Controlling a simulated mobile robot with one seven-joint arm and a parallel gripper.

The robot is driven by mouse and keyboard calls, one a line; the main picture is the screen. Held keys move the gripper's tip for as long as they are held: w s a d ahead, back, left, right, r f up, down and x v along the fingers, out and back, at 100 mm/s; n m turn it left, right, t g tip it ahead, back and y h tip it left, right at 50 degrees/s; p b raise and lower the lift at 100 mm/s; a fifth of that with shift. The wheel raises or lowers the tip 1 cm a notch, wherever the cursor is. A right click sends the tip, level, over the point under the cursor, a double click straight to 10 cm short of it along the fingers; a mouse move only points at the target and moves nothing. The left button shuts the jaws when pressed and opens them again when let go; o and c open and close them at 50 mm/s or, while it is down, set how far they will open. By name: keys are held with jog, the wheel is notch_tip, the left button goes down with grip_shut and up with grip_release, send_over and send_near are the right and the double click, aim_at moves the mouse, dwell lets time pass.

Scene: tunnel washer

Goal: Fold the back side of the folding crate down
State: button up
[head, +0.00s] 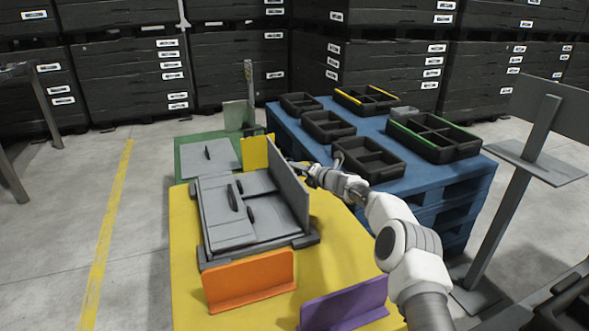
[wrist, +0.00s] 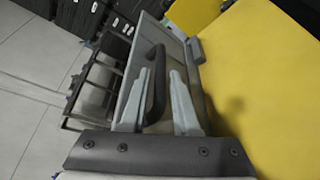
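The grey folding crate (head: 240,222) sits on a yellow table. One grey side panel (head: 290,188) stands upright along its right edge; the other panels lie flat inside, with dark handles showing on them. My gripper (head: 306,171) is at the far upper part of the upright panel, on its right, outer side. In the wrist view, my gripper's two light grey fingers (wrist: 160,75) are apart. A dark loop handle (wrist: 156,60) on a grey panel (wrist: 175,45) shows between them. I cannot tell whether the fingers touch the handle or panel.
Orange (head: 250,281), purple (head: 345,305) and yellow (head: 256,152) upright plates stand around the crate. A blue pallet stack (head: 452,184) with several black trays stands at the right. A grey post stand (head: 500,225) is right of it. Stacked dark crates line the back.

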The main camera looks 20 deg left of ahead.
jog(key=shift+w+a, duration=0.1)
jog(key=shift+a, duration=0.05)
grip_shut()
dwell(1.4)
